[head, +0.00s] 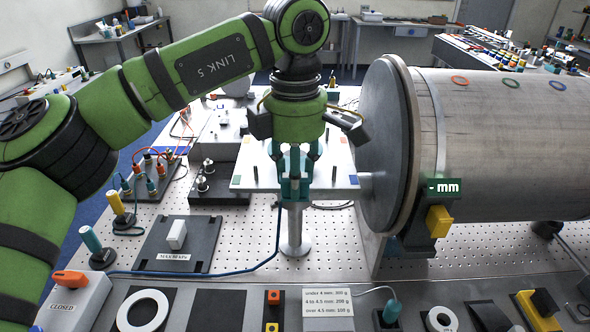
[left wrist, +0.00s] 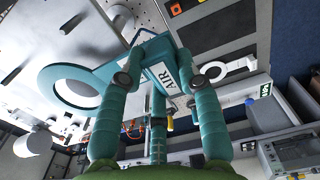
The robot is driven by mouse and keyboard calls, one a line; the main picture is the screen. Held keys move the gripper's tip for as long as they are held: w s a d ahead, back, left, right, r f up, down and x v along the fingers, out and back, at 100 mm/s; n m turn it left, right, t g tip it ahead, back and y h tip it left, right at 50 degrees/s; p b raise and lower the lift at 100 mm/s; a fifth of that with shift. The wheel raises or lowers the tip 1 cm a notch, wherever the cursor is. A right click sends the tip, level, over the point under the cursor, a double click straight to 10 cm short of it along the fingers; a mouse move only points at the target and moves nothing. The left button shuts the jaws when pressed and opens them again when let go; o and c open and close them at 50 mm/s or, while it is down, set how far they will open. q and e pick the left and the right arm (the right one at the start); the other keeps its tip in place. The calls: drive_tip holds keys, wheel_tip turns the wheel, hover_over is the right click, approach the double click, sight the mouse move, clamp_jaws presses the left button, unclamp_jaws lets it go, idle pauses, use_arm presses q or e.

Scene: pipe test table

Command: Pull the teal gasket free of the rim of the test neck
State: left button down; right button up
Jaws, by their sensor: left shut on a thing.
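My left gripper (head: 294,188) points down in the middle of the head view, over a metal post with a round foot (head: 294,235). In the left wrist view my left gripper (left wrist: 165,78) has its teal fingers closed in around a teal piece with a white AIR label. A flat teal ring, the gasket (left wrist: 52,80), reaches left from that piece, with a pale surface showing through its hole. The gripper hides the gasket in the head view. I cannot tell whether the ring still touches the neck's rim. My right gripper is out of view.
A large metal cylinder (head: 500,140) with a round end flange stands close on the right. A pale plate (head: 250,170) lies behind the gripper. A terminal board stands at left. White rings (head: 143,311) and a lettered card (head: 342,304) lie along the front.

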use_arm(q)
drive_tip(key=shift+r+p, duration=1)
drive_tip(key=shift+r, duration=0.35)
